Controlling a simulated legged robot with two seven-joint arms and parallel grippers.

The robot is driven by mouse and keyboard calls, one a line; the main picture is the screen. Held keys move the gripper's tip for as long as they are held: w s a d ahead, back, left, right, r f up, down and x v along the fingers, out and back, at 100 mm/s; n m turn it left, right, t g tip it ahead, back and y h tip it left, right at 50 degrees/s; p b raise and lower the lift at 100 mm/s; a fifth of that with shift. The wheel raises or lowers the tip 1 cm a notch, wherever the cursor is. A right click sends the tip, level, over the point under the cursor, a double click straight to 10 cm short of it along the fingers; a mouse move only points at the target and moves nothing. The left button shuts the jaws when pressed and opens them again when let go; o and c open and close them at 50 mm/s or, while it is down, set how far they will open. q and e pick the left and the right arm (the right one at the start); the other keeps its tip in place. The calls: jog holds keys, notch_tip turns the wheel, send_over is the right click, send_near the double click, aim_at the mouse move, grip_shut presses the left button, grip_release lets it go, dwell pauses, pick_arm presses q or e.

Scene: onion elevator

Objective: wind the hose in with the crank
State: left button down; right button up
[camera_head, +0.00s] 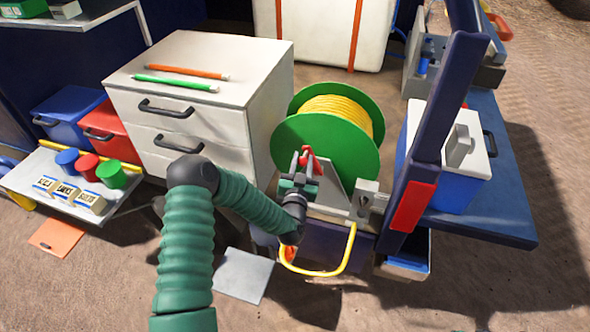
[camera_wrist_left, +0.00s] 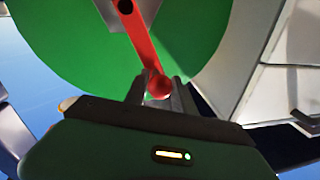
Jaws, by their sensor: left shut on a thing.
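A green reel (camera_head: 326,146) with yellow hose (camera_head: 338,106) wound on it stands on a dark cart at the centre right. A loose length of yellow hose (camera_head: 351,253) hangs in a loop below the reel. The red crank (camera_head: 309,158) is on the reel's front side. My left gripper (camera_head: 302,172) is shut on the crank's handle. In the left wrist view the red crank (camera_wrist_left: 140,42) runs down from its pivot to a round red knob between the fingers (camera_wrist_left: 158,90), with the green reel side behind. My right gripper is not in view.
A white drawer cabinet (camera_head: 262,92) stands left of the reel. A blue cooler with a white lid (camera_head: 451,180) sits on a blue platform to the right, behind a dark blue post (camera_head: 448,95). A small shelf (camera_head: 36,180) holds jars and boxes at the left.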

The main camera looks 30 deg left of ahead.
pick_arm(q)
jog(key=shift+w+d+r+m+t+h+b, duration=0.1)
jog(key=shift+w+d+r+m+t+b, duration=0.1)
jog(key=shift+d+m+b, duration=0.55)
jog(key=shift+w+d+r+m+t+h+b, duration=0.15)
jog(key=shift+d+m+b, duration=0.25)
jog(key=shift+d+m, duration=0.5)
jog(key=shift+w+d+r+m+t+h+b, duration=0.1)
jog(key=shift+w+d+r+m+b, duration=0.1)
jog(key=shift+d+m+b, duration=0.65)
jog(key=shift+a, duration=0.3)
jog(key=shift+f, duration=0.1)
jog(key=c, duration=1.4)
grip_release()
jog(key=o, duration=0.3)
jog(key=shift+o, duration=0.2)
